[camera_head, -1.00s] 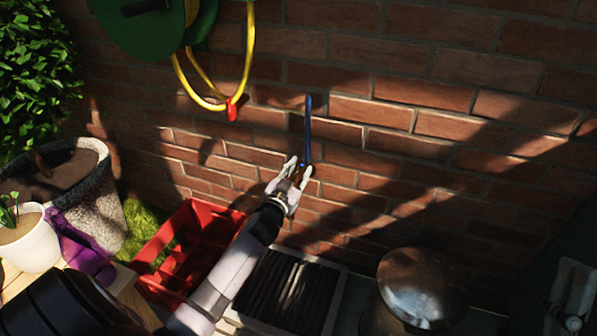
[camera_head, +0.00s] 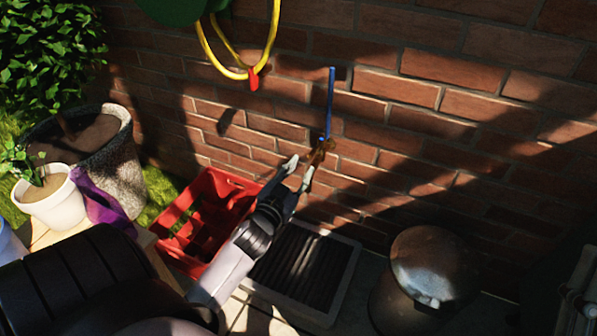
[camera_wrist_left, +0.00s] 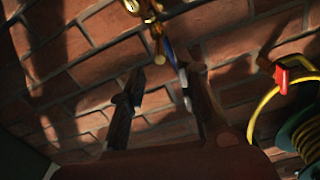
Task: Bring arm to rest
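My left gripper (camera_head: 298,172) is in front of the brick wall, below a brass tap (camera_head: 320,152). Its two fingers are spread and hold nothing. In the left wrist view the open fingers (camera_wrist_left: 163,88) have a gap between them, and the brass tap (camera_wrist_left: 158,35) shows beyond their tips. A thin blue pipe (camera_head: 330,105) runs up the wall from the tap. The fingers look apart from the tap. My right gripper is not in view.
A red crate (camera_head: 222,184) and a dark ribbed grate (camera_head: 350,262) lie below the arm. A round metal container (camera_head: 432,265) stands right. A yellow hose (camera_head: 272,40) hangs upper left. Potted plants, including a white pot (camera_head: 57,206), stand left.

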